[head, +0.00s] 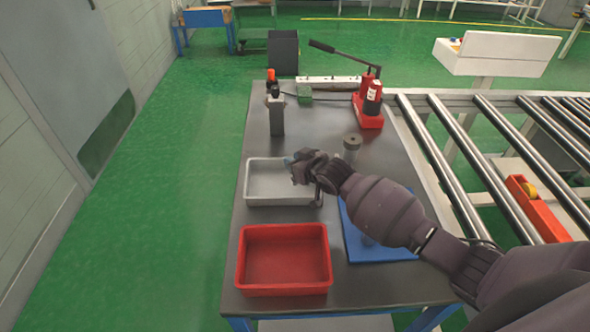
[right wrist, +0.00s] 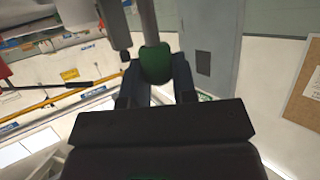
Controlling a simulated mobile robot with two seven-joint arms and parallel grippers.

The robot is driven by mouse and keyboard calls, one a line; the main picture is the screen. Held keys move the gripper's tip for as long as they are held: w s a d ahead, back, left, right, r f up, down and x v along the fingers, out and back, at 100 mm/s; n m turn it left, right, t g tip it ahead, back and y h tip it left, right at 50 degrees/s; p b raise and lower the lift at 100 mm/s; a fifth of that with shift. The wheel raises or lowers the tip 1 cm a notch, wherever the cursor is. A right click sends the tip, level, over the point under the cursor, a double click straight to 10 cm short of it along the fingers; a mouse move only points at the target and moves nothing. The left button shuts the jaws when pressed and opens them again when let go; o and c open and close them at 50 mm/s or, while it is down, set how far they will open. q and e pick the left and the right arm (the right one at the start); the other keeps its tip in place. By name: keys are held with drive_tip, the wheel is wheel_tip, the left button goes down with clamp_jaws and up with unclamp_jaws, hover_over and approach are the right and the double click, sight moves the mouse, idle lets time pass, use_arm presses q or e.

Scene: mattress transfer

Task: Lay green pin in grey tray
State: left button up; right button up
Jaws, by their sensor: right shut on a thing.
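The grey tray (head: 256,199) lies on the dark table top, left of its middle. My right gripper (head: 294,160) is over the right part of the tray and hides some of its inside. In the right wrist view my right gripper (right wrist: 157,75) is shut on the green pin (right wrist: 155,62), whose rounded green end shows between the fingers. In the head view the pin is hardly visible, and I cannot tell how high it is above the tray floor. My left gripper is not in view.
A red tray (head: 284,289) stands in front of the grey one. A blue mat (head: 385,247) lies partly under my right arm. A grey cylinder (head: 351,143), a grey upright post (head: 277,118) and a red jack (head: 368,105) stand behind. A roller conveyor (head: 470,180) borders the right.

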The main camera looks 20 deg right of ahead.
wheel_tip(320, 180, down, 3)
drive_tip(key=shift+r, duration=0.15)
drive_tip(key=shift+f, duration=0.2)
drive_tip(key=shift+f, duration=0.1)
drive_tip(key=o, duration=0.9)
